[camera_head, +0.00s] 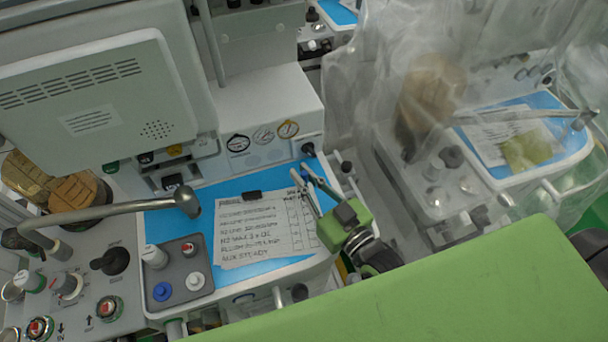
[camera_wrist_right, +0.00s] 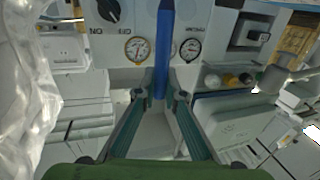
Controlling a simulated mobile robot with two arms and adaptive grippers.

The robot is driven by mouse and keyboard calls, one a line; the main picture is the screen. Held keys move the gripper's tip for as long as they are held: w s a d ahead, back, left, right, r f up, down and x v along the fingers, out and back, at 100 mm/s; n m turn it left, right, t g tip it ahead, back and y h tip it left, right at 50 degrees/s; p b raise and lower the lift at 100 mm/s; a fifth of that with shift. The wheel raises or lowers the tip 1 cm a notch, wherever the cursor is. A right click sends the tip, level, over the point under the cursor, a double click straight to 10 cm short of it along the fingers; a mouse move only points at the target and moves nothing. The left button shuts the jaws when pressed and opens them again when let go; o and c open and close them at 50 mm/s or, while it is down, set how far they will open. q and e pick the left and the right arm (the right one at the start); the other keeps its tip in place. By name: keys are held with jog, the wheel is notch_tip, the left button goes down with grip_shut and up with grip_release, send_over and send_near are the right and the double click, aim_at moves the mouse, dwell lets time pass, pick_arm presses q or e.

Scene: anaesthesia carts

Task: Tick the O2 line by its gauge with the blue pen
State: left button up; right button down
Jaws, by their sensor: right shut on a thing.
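A paper checklist (camera_head: 240,233) with printed and handwritten lines and a box column at its right lies on the blue work surface (camera_head: 190,222) of the left cart. Its text is too small to tell which line is O2. My right gripper (camera_head: 304,180) is over the sheet's upper right corner, shut on the blue pen (camera_wrist_right: 164,50), which points away from the gripper toward the panel. The pen's tip is not clear. My left gripper is out of view.
A plastic-draped cart (camera_head: 450,130) stands at right.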

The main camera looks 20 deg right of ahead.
jog(key=shift+f+b, duration=0.3)
jog(key=shift+f, duration=0.2)
dwell(0.5)
jog(key=shift+d+p, duration=0.45)
jog(key=shift+p, duration=0.3)
dwell(1.1)
notch_tip(320, 180, up, 7)
jog(key=p, duration=0.7)
dwell(0.4)
